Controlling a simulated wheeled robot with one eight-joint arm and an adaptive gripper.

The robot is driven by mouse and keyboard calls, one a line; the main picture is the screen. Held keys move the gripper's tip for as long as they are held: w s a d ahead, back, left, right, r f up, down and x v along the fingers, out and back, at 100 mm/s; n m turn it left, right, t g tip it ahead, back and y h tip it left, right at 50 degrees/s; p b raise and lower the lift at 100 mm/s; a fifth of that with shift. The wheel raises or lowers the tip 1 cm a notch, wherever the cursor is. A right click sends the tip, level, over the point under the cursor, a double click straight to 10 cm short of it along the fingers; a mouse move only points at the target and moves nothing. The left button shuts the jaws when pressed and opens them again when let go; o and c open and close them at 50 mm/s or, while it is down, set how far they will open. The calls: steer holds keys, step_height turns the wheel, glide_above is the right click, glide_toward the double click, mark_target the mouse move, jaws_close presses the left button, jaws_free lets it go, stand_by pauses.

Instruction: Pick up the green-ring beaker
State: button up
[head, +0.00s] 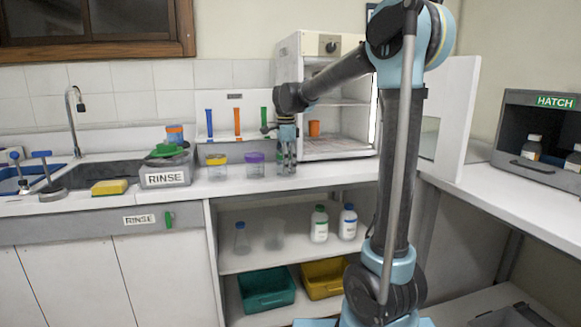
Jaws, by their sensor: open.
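My gripper (286,150) points down over the counter, at the right end of a row of clear beakers. It is open. A clear vessel (281,169) shows at and just below its fingers. The fingers cover its top, so I cannot make out a green ring or tell whether they touch it. To its left stand a purple-ring beaker (255,168) and a yellow-ring beaker (217,169), both upright.
A rack panel (220,121) with blue, orange and green strips stands behind the beakers. A white open cabinet (307,80) is close on the right. A RINSE box (163,178) and sponge (110,187) are left. Bottles (319,225) and bins (266,290) sit below.

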steer(key=c, duration=1.2)
steer(key=shift+r, duration=0.1)
